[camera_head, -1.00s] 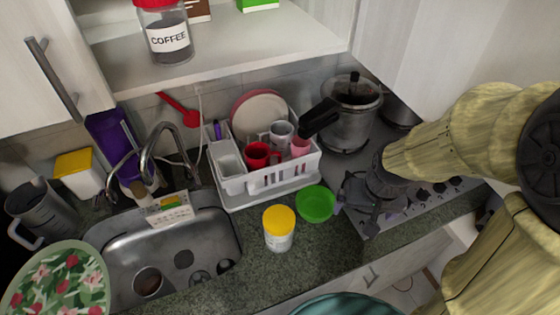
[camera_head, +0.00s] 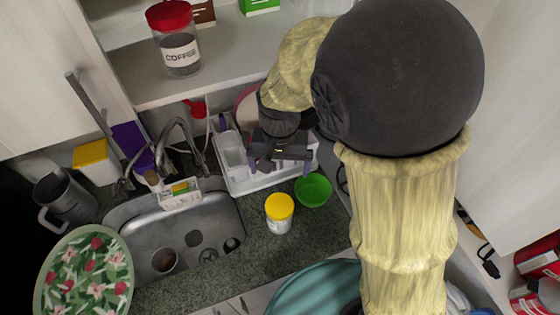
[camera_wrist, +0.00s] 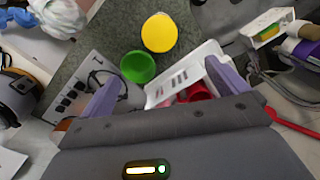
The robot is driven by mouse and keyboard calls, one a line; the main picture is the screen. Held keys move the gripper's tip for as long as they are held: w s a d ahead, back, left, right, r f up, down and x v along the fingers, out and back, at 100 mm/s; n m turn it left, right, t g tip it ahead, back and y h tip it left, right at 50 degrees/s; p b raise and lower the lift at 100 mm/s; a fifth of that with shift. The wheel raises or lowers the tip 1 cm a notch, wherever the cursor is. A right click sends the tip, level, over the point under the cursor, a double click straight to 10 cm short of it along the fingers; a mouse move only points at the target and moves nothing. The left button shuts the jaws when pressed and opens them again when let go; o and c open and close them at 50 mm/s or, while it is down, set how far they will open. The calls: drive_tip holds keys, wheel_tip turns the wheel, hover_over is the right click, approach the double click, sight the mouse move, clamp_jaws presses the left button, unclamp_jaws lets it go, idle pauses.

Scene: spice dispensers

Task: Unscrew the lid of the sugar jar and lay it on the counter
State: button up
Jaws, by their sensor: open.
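A small white jar with a yellow lid (camera_head: 279,213) stands upright on the dark counter (camera_head: 263,250), right of the sink. Its label is too small to read. The lid sits on the jar; in the wrist view it shows from above as a yellow disc (camera_wrist: 159,32). My gripper (camera_head: 279,166) is over the dish rack, behind the jar and apart from it. In the wrist view my gripper's two purple fingers (camera_wrist: 163,72) are spread with nothing between them, and the yellow lid lies beyond their tips.
A green bowl (camera_head: 313,190) stands close to the right of the jar. The white dish rack (camera_head: 245,186) with a red cup (camera_wrist: 199,92) is behind it. The sink (camera_head: 205,215) is left. Bare counter lies in front of the jar. A coffee jar (camera_head: 177,50) stands on the shelf.

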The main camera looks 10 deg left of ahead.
sight(279, 203)
wheel_tip(279, 203, down, 16)
drive_tip(key=shift+f+p, duration=0.2)
drive_tip(key=shift+p, duration=0.35)
drive_tip(key=shift+f, duration=0.55)
drive_tip(key=shift+s, duration=0.1)
drive_tip(key=c, duration=1.1)
drive_tip(key=n, duration=0.9)
drive_tip(key=shift+a+r+b, duration=0.1)
drive_tip(key=shift+b, duration=0.25)
